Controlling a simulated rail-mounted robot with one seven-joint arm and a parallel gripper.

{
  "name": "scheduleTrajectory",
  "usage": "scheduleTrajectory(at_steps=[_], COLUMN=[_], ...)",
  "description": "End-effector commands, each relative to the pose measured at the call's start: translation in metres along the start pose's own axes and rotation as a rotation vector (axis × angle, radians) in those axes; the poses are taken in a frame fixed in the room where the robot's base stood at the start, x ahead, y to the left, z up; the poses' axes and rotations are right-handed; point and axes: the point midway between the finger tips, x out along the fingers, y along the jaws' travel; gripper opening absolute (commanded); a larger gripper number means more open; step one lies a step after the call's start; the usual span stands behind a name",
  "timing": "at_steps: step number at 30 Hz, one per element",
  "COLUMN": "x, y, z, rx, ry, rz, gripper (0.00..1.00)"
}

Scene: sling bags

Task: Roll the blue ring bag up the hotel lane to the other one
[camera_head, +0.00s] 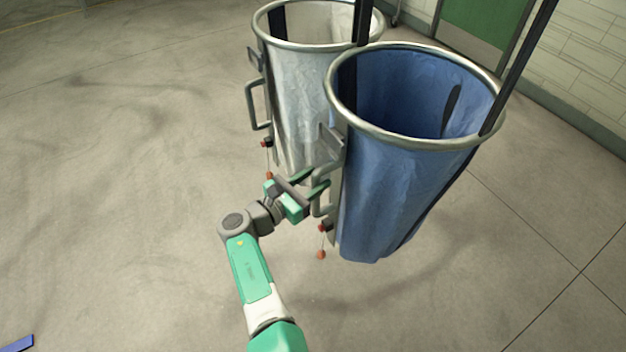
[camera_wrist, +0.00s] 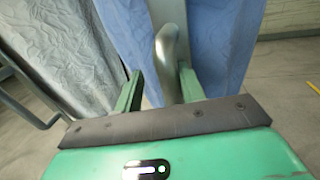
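The blue ring bag (camera_head: 395,180) hangs from a round metal ring on black straps, right of centre in the head view. A grey handle (camera_head: 318,196) is on its left side. The other ring bag (camera_head: 300,95), whitish-grey, hangs behind and to the left; the rims overlap in the picture, and I cannot tell whether they touch. My gripper (camera_head: 318,180) is at the blue bag's handle. In the wrist view its two green fingers (camera_wrist: 160,88) stand apart on either side of the grey handle (camera_wrist: 170,65), with a visible gap at the left finger.
Red-orange balls (camera_head: 320,254) hang on cords below the handles. A green door (camera_head: 485,25) and a pale block wall (camera_head: 580,60) are at the upper right. A blue strip (camera_head: 17,343) lies at the lower left. The floor at left is clear.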

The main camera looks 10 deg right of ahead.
Motion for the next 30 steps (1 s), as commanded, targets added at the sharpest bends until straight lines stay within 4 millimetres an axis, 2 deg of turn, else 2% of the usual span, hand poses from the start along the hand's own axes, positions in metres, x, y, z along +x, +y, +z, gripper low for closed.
scheduleTrajectory(at_steps=[9, 12, 16, 30], x=[-0.06, -0.072, -0.077, -0.077], y=[0.001, 0.001, 0.001, 0.001], z=[0.002, 0.0, 0.0, -0.001], rx=[0.0, -0.001, -0.001, -0.001], ry=[0.002, 0.001, 0.001, 0.001], rz=[0.005, 0.004, 0.002, 0.002], gripper=[0.39, 0.39, 0.39, 0.39])
